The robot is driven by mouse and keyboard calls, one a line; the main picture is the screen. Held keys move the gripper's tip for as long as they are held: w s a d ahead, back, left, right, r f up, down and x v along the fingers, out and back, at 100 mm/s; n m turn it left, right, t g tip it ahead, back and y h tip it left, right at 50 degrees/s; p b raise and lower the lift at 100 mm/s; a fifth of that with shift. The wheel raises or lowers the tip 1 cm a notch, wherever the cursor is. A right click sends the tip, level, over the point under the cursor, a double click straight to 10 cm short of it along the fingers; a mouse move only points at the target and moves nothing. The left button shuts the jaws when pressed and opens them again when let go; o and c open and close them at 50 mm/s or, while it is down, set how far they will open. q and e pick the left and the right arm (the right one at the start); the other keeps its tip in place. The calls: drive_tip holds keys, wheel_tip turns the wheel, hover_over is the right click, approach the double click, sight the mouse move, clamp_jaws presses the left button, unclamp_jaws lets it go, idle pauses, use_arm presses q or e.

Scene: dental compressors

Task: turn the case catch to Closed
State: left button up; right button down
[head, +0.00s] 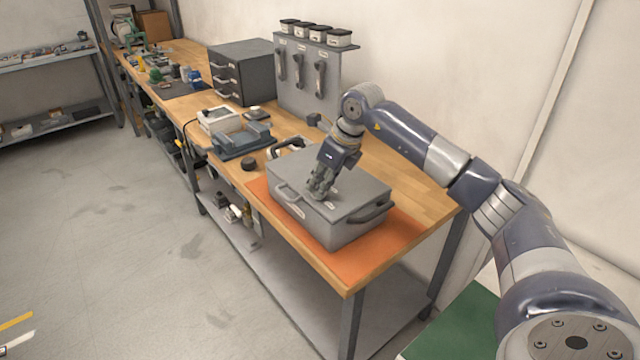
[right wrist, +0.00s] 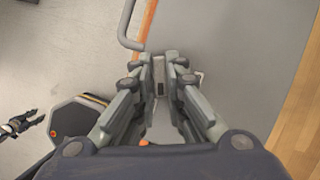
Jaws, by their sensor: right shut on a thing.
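The grey case (head: 350,190) sits with its lid down on an orange mat (head: 404,232) at the near end of the workbench. My right gripper (head: 316,192) reaches down onto the case, near its front edge. In the right wrist view my right gripper (right wrist: 163,82) has its two fingers closed around a small pale piece, the case catch (right wrist: 160,88). The fingers hide most of the catch, so its exact setting cannot be read. A small dark claw-like shape, probably my left gripper (right wrist: 22,123), shows at the left of the right wrist view; its jaw state is unclear.
A case handle (head: 373,209) sticks out at the right. Open floor lies left of the bench.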

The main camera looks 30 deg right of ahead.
drive_tip(key=n+y, duration=0.1)
drive_tip(key=n, duration=0.2)
drive_tip(key=shift+w+d+r+n+g, duration=0.1)
drive_tip(key=shift+n+g, duration=0.2)
drive_tip(key=shift+g, duration=0.1)
drive_tip(key=n+g+y+p, duration=0.1)
drive_tip(key=n, duration=0.2)
drive_tip(key=shift+w+n, duration=0.1)
drive_tip(key=shift+n, duration=0.2)
drive_tip(key=n+g, duration=0.1)
drive_tip(key=n, duration=0.2)
drive_tip(key=n+g, duration=0.1)
drive_tip(key=n, duration=0.2)
drive_tip(key=shift+w+g+y, duration=0.15)
drive_tip(key=shift+g+y, duration=0.15)
drive_tip(key=shift+n, duration=0.3)
drive_tip(key=c, duration=1.6)
unclamp_jaws()
drive_tip(key=shift+c, duration=0.2)
drive_tip(key=shift+d, duration=0.1)
drive_tip(key=v, duration=1.1)
drive_tip(key=shift+r, duration=0.4)
